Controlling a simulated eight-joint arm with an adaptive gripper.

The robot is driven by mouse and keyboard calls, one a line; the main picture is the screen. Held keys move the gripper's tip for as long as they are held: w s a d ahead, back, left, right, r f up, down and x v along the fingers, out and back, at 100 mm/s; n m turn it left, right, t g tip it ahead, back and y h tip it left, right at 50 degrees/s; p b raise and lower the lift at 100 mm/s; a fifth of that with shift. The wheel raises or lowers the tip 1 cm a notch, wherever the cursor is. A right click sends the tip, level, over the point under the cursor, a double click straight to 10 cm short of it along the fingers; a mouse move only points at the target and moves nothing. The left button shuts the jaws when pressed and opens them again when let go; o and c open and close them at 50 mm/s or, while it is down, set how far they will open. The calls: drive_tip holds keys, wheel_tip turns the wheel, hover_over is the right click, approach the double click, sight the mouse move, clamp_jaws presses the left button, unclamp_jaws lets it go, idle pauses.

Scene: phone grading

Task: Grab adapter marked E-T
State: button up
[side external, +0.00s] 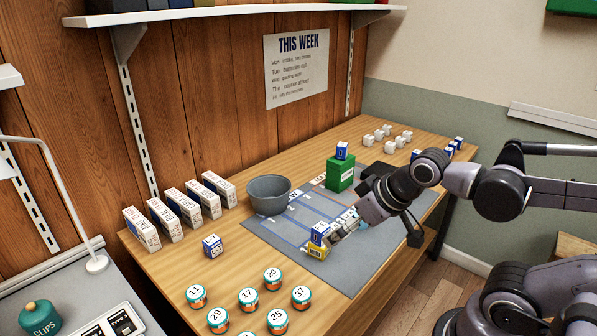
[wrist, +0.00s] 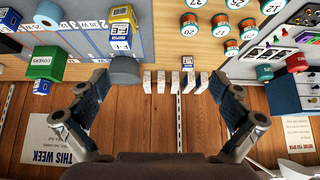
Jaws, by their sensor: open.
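A blue-and-white adapter box (side external: 319,233) stands on a yellow box (side external: 317,251) on the grey mat. In the wrist view the adapter box (wrist: 120,36) lies left of centre; its label seems to begin with E, but the rest is unclear. Another blue-and-white box (side external: 212,245) stands on bare wood; its marking is unclear. A third (side external: 342,151) sits on the green covers box (side external: 340,175). My gripper (side external: 338,235) is close to the right side of the stacked adapter box in the side view. Its fingers (wrist: 157,88) are spread wide and empty.
A grey bowl (side external: 268,193) stands behind the stack. White upright boxes (side external: 185,208) line the wall side. Numbered round tins (side external: 249,298) fill the front of the table (side external: 170,262). Small white pieces (side external: 384,136) and more blue boxes (side external: 449,151) are at the far end.

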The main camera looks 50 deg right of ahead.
drive_tip(key=c, duration=0.7)
drive_tip(key=w+d+m+g+h, duration=0.1)
drive_tip(key=w+d+m, duration=0.4)
drive_tip(key=d, duration=0.5)
drive_tip(key=w+d+m+g+h, duration=0.1)
drive_tip(key=w+d+m+g, duration=0.1)
drive_tip(key=w+d+m, duration=0.6)
drive_tip(key=s+d+f+m, duration=0.1)
drive_tip(key=d+f, duration=0.3)
drive_tip(key=d, duration=0.2)
drive_tip(key=d+f+m+g, duration=0.1)
drive_tip(key=d+f+m, duration=0.1)
drive_tip(key=d+f, duration=0.2)
drive_tip(key=s+d+f+m+g, duration=0.1)
drive_tip(key=d+f, duration=0.3)
drive_tip(key=d, duration=0.5)
drive_tip(key=shift+s+d+f+h, duration=0.25)
drive_tip(key=shift+s+f+h, duration=0.05)
drive_tip(key=shift+s+f, duration=0.05)
drive_tip(key=shift+s+x, duration=0.15)
drive_tip(key=shift+x, duration=1.3)
drive_tip(key=shift+s+x, duration=0.15)
drive_tip(key=shift+x, duration=1.35)
